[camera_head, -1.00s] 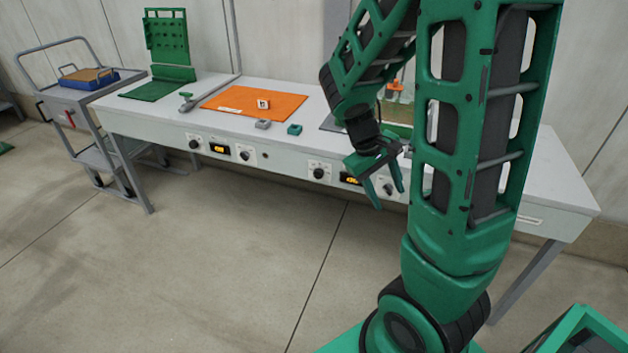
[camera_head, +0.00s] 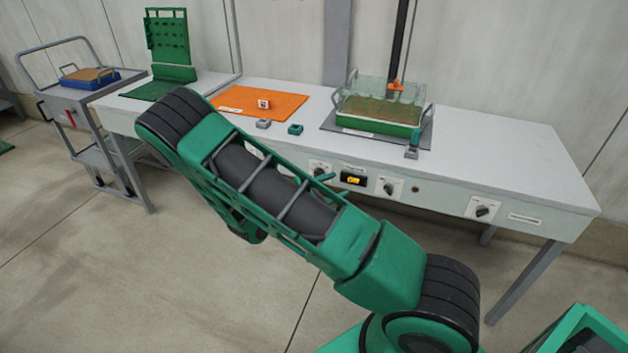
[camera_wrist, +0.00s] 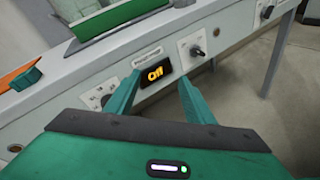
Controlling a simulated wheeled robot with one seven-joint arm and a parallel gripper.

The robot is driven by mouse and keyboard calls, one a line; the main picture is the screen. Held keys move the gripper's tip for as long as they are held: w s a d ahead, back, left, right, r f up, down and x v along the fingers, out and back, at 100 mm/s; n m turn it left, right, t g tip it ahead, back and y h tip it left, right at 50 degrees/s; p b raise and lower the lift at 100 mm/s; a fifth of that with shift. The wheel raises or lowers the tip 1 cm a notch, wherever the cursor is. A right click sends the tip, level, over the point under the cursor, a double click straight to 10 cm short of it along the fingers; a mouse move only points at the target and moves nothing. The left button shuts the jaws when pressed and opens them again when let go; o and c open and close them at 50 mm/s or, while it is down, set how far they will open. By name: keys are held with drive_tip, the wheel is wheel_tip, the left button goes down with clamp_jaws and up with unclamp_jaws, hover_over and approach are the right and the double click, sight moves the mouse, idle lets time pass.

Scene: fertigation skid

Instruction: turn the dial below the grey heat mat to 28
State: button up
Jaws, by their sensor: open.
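The grey heat mat (camera_head: 424,138) lies on the bench under a green tray. Below it on the front panel are a dark dial (camera_head: 320,168), a display (camera_head: 353,179) and a dark knob (camera_head: 389,187). In the wrist view the display (camera_wrist: 157,74) reads "Off". The knob (camera_wrist: 195,50) stands to its right, and the left dial (camera_wrist: 97,99) is partly hidden by my left finger. My gripper (camera_wrist: 159,80) is open and empty in front of the panel, its fingertips around the display in the picture. In the head view my arm hides most of it.
The green tray (camera_head: 378,126) has a clear cover and handles. Another dial (camera_head: 482,210) is farther right. The bench's right end is clear.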

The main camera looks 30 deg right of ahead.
sight(317, 175)
drive_tip(key=w+a+f+n+t, duration=0.6)
drive_tip(key=a+n+t, duration=0.15)
drive_tip(key=n, duration=0.25)
drive_tip(key=shift+y, duration=0.3)
drive_tip(key=x, duration=1.1)
drive_tip(key=shift+a+r, duration=0.15)
drive_tip(key=c, duration=1.1)
